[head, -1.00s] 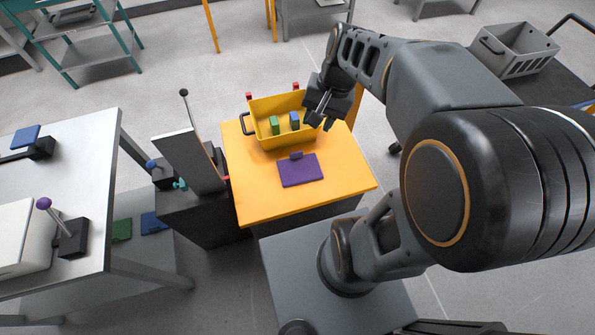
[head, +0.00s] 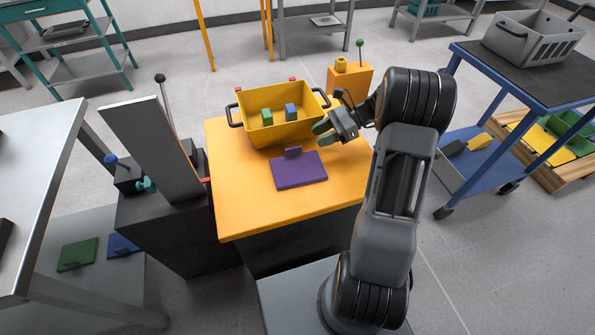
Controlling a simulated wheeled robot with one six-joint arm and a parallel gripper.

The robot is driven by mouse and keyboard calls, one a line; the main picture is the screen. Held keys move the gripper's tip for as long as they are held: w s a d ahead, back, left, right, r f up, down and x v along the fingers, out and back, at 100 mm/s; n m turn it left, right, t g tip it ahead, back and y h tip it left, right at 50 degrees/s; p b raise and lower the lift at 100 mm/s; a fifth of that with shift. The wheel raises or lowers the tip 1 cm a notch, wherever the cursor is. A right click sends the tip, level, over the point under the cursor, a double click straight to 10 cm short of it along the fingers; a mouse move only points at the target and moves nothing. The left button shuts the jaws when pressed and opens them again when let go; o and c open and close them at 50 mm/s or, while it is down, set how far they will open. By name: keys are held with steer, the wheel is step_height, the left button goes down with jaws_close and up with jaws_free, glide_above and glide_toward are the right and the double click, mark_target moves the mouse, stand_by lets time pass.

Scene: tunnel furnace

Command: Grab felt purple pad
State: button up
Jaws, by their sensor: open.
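The purple felt pad (head: 299,172) lies flat on the orange tabletop (head: 235,190), with a small upright purple tab at its back edge. My gripper (head: 322,133) is open and empty above the table. It is behind and to the right of the pad, beside the right side of the yellow bin, and apart from the pad. Nothing covers the pad.
The yellow bin (head: 283,133) holds a green block (head: 266,117) and a blue block (head: 291,111) behind the pad. A tilted grey panel (head: 150,150) stands left of the table. A blue cart (head: 462,120) stands to the right. The table's front left is clear.

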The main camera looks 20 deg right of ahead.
mark_target(293, 149)
steer(key=shift+b+x, duration=1.65)
steer(key=shift+x, duration=3.05)
steer(key=shift+s, duration=0.15)
jaws_close()
